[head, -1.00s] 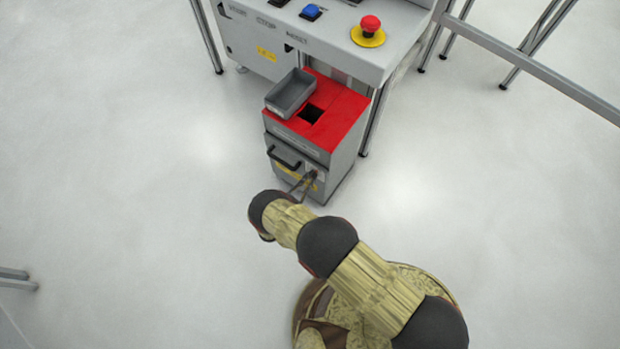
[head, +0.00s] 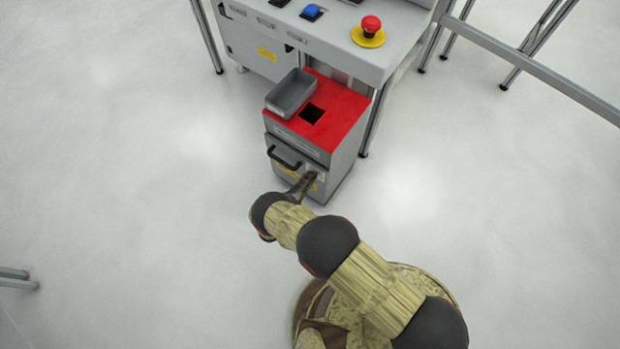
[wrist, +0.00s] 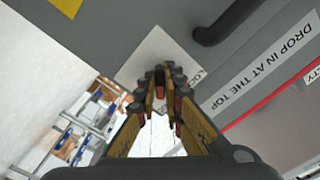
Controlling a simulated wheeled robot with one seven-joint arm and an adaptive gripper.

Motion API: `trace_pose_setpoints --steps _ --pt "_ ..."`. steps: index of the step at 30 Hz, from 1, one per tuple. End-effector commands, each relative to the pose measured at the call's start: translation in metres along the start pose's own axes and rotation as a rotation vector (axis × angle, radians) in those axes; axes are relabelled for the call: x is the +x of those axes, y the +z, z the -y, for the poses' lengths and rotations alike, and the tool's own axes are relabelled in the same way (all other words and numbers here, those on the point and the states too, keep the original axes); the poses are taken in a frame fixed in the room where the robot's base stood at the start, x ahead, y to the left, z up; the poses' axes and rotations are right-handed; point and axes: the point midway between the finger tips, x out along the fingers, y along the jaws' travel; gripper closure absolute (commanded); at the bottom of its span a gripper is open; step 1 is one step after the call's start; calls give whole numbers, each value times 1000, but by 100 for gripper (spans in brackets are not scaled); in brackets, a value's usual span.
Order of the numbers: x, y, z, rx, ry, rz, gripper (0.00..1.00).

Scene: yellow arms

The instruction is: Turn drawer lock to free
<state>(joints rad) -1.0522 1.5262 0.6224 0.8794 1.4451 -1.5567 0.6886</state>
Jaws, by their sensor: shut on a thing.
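The grey cabinet (head: 342,172) with a red top stands on the floor, with a drawer front facing my arm. A pale square lock plate (wrist: 150,52) with partly covered lettering sits on the drawer front. My gripper (wrist: 162,80) reaches this plate with its fingertips close together, shut on the drawer lock. The fingertips cover the lock, so its exact angle is hidden. In the head view my gripper (head: 313,176) is at the right part of the drawer front, beside the black drawer handle (head: 284,158).
The handle also shows in the wrist view (wrist: 228,22), close to the plate. A grey bin (head: 291,93) and a square opening (head: 312,113) are on the red top (head: 343,108). A workbench with a red emergency button (head: 370,25) stands behind. The floor around is clear.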

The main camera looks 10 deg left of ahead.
Motion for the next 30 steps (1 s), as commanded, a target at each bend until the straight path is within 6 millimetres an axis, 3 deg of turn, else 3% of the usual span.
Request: trace_pose_setpoints --steps 6,7,16,25,30 --pt "0 0 -1 0 1 1 100" --pt "0 0 -1 0 1 1 90" --pt "0 0 0 -1 1 0 73" --pt "-1 0 0 -1 0 0 73" --pt "-16 1 1 -1 -2 3 73"
